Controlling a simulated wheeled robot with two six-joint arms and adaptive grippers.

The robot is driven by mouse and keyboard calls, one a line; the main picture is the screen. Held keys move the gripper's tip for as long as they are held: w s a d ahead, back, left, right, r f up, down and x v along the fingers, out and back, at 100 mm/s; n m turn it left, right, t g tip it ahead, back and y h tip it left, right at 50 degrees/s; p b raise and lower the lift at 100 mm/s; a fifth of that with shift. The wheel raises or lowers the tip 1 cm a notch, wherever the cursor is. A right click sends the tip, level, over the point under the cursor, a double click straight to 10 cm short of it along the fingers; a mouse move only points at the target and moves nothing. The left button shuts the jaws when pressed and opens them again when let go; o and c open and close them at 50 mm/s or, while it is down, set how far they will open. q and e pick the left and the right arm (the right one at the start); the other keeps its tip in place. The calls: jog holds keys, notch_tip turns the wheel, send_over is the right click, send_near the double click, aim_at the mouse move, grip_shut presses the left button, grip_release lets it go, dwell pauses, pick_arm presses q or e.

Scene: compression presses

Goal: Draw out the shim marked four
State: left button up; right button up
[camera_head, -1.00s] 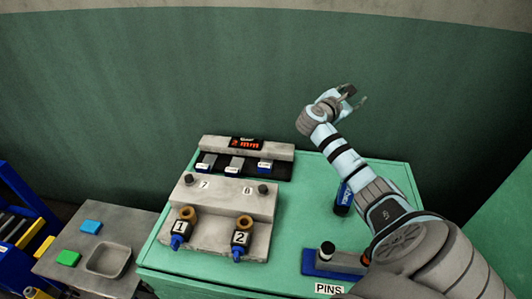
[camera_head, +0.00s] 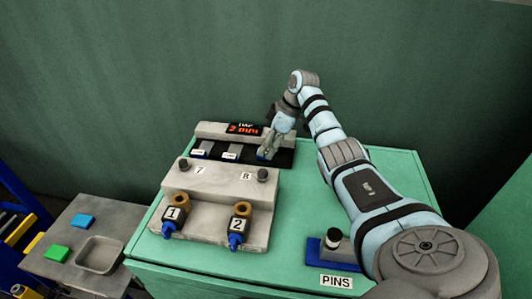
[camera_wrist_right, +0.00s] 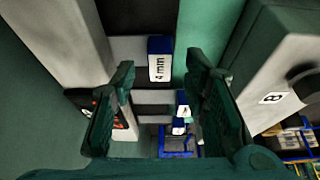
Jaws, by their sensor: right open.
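The shim marked 4 mm (camera_wrist_right: 160,58) has a white labelled face and blue ends. It shows between my fingers in the right wrist view, seated in the slot of the grey press. In the head view my right gripper (camera_head: 268,149) is over the rightmost shim place and largely hides it. My right gripper (camera_wrist_right: 159,66) is open in the wrist view, one finger either side of the shim, with visible gaps. Two other shims (camera_head: 198,153) and (camera_head: 229,156) sit to the left in the row; their marks are unreadable. My left gripper is not in view.
The red display (camera_head: 243,128) tops the press behind the row. Knobs 7 (camera_head: 183,164) and 8 (camera_head: 262,174) stand in front, with blue-tipped fittings 1 and 2 nearer. A PINS block (camera_head: 325,250) is at right. A grey tray (camera_head: 99,255) lies lower left.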

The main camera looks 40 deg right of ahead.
jog(key=x, duration=0.2)
jog(key=shift+w+f, duration=0.1)
jog(key=shift+f, duration=0.15)
grip_shut()
